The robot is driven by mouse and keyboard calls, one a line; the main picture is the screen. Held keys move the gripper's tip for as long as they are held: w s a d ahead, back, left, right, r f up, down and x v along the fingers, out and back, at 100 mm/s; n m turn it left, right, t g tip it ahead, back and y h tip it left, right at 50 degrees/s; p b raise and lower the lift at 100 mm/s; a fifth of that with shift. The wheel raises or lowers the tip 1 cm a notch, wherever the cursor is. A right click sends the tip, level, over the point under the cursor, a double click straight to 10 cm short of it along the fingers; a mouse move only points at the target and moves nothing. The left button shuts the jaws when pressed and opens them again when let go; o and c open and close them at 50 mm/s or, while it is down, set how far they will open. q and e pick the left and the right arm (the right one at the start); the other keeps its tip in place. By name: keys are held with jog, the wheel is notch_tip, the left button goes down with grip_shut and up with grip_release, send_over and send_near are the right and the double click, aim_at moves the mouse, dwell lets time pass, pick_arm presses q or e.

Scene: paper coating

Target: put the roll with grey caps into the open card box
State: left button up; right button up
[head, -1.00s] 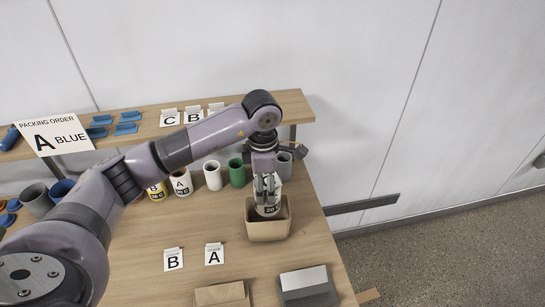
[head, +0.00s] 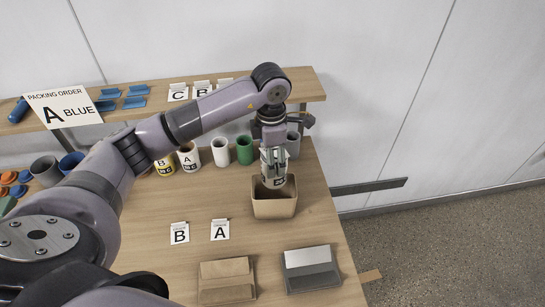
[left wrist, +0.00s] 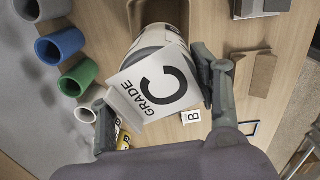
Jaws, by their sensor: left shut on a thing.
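A white roll (head: 280,181) with dark print is upright in the mouth of the tan open card box (head: 274,209), its lower end hidden inside. In the left wrist view the roll (left wrist: 160,38) shows partly behind a white "GRADE C" card (left wrist: 150,90), which lies between the gripper's fingers. I cannot tell how the card is fixed. The box rim (left wrist: 135,12) shows behind the roll. I cannot make out grey caps. My right gripper is out of view.
White (head: 220,152), green (head: 244,150) and other rolls stand along the back, below a shelf (head: 240,94). Cards B (head: 180,233) and A (head: 220,230) lie in front. A brown carton (head: 226,283) and a grey box (head: 311,275) are near the front edge.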

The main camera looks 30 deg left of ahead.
pick_arm(q)
jog(key=shift+f+b, duration=1.2)
jog(key=shift+f, duration=0.35)
notch_tip(320, 180, down, 3)
jog(key=b, duration=0.3)
jog(key=shift+f, duration=0.2)
jog(key=shift+f+b, duration=1.15)
jog(key=shift+f, duration=0.2)
jog(key=o, duration=1.4)
jog(key=shift+c, duration=0.2)
jog(key=o, duration=0.5)
jog(key=shift+c, duration=0.2)
